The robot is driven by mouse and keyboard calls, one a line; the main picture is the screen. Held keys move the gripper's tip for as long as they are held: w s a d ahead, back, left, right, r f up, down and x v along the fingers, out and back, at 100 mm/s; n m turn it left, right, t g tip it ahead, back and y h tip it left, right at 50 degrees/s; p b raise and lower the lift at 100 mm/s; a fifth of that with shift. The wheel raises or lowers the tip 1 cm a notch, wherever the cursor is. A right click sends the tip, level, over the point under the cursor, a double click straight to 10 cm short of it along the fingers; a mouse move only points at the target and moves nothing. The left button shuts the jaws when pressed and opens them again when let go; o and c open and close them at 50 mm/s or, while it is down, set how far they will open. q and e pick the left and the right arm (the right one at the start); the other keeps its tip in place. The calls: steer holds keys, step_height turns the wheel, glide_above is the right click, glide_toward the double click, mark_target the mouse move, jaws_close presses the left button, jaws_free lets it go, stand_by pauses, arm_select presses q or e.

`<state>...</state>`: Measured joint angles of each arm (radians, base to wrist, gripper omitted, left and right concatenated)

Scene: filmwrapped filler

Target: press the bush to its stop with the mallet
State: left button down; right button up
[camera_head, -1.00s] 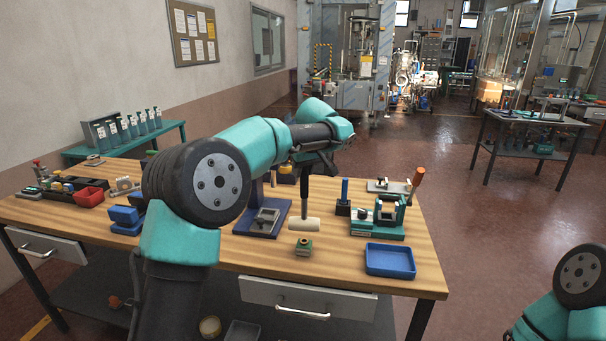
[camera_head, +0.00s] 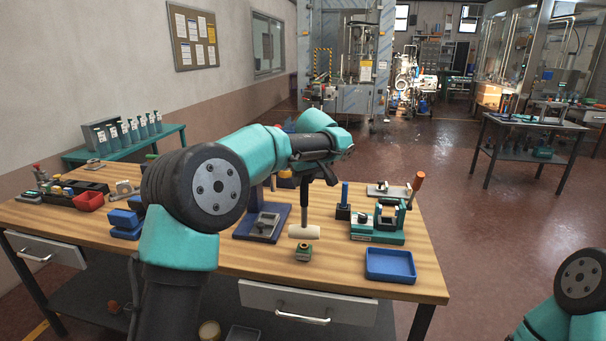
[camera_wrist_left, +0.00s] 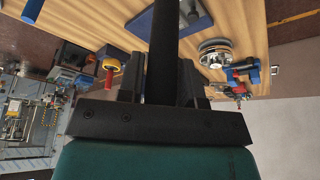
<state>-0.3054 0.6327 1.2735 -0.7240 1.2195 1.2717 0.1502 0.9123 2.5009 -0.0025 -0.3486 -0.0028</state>
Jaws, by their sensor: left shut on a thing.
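The mallet has a pale cylindrical head (camera_head: 304,232) and a dark handle. My left gripper (camera_head: 311,176) is shut on the handle, which hangs down with the head at its lower end. In the left wrist view the black handle (camera_wrist_left: 165,45) runs up between the fingers (camera_wrist_left: 162,85). A small green block with a metallic top (camera_head: 303,253), seemingly the bush in its seat, stands on the bench just below the head in the head view. I cannot tell whether the head touches it, or how deep the bush sits. My right gripper is out of view.
A blue tray (camera_head: 390,278) lies to the right near the bench's front edge. A green fixture (camera_head: 378,229) and a blue-handled tool (camera_head: 344,201) stand behind it. A dark blue stand (camera_head: 262,224) is left of the mallet. Bare wood lies in front of the block.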

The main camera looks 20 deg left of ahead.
arm_select(q)
steer(key=shift+f, duration=1.05)
steer(key=c, duration=1.4)
jaws_free()
jaws_close()
